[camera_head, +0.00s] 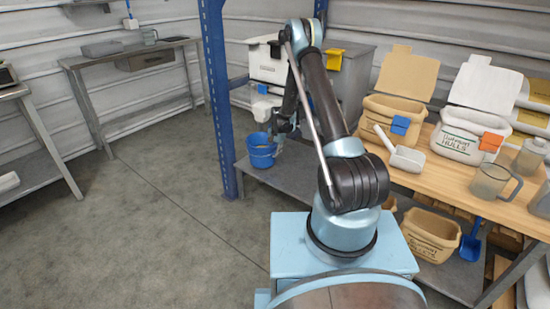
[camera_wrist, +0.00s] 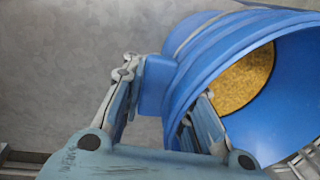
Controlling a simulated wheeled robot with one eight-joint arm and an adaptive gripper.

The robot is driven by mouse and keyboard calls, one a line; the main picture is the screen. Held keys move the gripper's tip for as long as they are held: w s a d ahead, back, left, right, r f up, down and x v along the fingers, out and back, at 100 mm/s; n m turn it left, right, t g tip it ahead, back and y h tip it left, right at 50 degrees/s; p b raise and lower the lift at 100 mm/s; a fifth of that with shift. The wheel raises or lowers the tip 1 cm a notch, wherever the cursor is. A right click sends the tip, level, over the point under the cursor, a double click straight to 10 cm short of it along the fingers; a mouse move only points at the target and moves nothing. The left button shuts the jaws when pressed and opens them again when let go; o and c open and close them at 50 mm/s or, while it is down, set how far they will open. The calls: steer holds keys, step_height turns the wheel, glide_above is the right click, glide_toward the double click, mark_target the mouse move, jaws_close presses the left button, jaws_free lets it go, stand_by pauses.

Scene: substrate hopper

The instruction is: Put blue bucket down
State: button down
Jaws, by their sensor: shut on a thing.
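The blue bucket (camera_head: 261,152) is at the left end of the low grey shelf, close by the blue post, in the head view. In the wrist view the bucket (camera_wrist: 205,65) fills the right side, and golden granular material shows inside it. My gripper (camera_wrist: 165,100) is shut on the bucket's wall, with one finger outside by a blue block and the other inside the rim. In the head view my gripper (camera_head: 280,128) is at the bucket's right rim. I cannot tell whether the bucket's bottom touches the shelf.
The grey shelf (camera_head: 300,182) runs under and right of the bucket. A blue post (camera_head: 220,100) stands just left. A white hopper (camera_head: 266,62) with a spout is above. The wooden table (camera_head: 455,180) with bags, a scoop (camera_head: 400,155) and a jug (camera_head: 490,182) is at right. Floor at left is clear.

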mark_target(273, 162)
steer(key=shift+w+a+f, duration=0.1)
steer(key=shift+w+f, duration=0.05)
steer(key=shift+w, duration=0.25)
steer(key=shift+w+a+f, duration=0.1)
steer(key=shift+w+f, duration=0.05)
steer(key=shift+w, duration=0.25)
steer(key=shift+s+a+f, duration=0.15)
steer(key=shift+a+f, duration=0.05)
steer(key=shift+f, duration=0.7)
steer(key=shift+d+f, duration=0.15)
steer(key=shift+f, duration=0.4)
steer(key=c, duration=1.3)
jaws_free()
steer(key=shift+d, duration=0.1)
steer(key=shift+c, duration=0.2)
steer(key=r, duration=0.8)
steer(key=d+r, duration=0.1)
steer(key=r, duration=0.3)
steer(key=shift+s+d, duration=0.1)
steer(key=shift+s, duration=0.3)
